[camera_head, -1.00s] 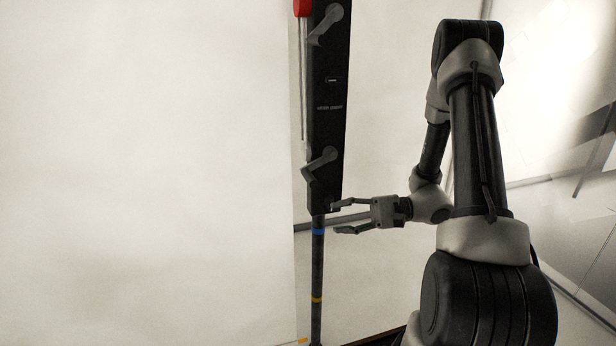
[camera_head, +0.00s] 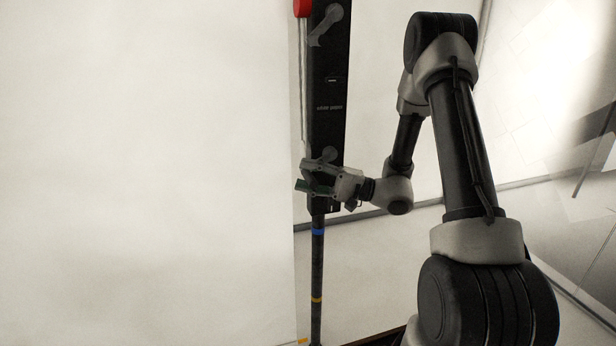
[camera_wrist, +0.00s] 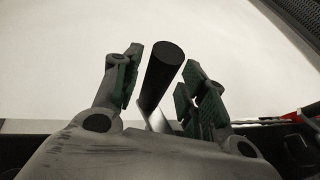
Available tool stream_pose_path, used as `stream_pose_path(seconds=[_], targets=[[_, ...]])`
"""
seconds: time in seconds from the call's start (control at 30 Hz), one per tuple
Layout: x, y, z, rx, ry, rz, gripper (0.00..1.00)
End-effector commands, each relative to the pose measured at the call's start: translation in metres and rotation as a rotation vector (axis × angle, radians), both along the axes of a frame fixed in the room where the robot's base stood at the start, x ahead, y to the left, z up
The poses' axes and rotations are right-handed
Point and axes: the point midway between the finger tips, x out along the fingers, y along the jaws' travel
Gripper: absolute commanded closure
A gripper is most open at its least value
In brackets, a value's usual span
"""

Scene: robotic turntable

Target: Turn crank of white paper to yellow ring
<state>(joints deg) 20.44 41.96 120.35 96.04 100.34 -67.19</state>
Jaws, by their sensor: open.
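The lower crank has its round hub (camera_head: 329,155) on the black panel labelled "white paper" (camera_head: 327,122); my gripper hides most of its arm in the head view. My gripper (camera_head: 309,174) is open at the crank's handle end. In the wrist view, the dark cylindrical crank handle (camera_wrist: 162,72) stands between the two open fingers (camera_wrist: 157,90), with a visible gap to the left finger. The yellow ring (camera_head: 316,299) is low on the dark pole below the panel. A blue ring (camera_head: 318,232) sits above it. The white paper (camera_head: 150,170) hangs at left.
An upper crank (camera_head: 325,24) sits near the top of the panel, beside a red part (camera_head: 302,8) at the paper's top edge.

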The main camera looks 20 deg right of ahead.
Motion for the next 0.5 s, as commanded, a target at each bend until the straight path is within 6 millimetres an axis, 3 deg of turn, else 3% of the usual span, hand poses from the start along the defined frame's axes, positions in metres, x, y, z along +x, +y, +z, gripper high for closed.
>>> stream_pose_path(seconds=[0.2,0.43,0.5], targets=[[0.0002,0.0005,0.0001,0.000,0.001,0.000,0.58],[0.0002,0.0003,0.0005,0.001,0.000,0.000,0.98],[0.0002,0.0000,0.0009,0.001,-0.002,0.000,1.00]])
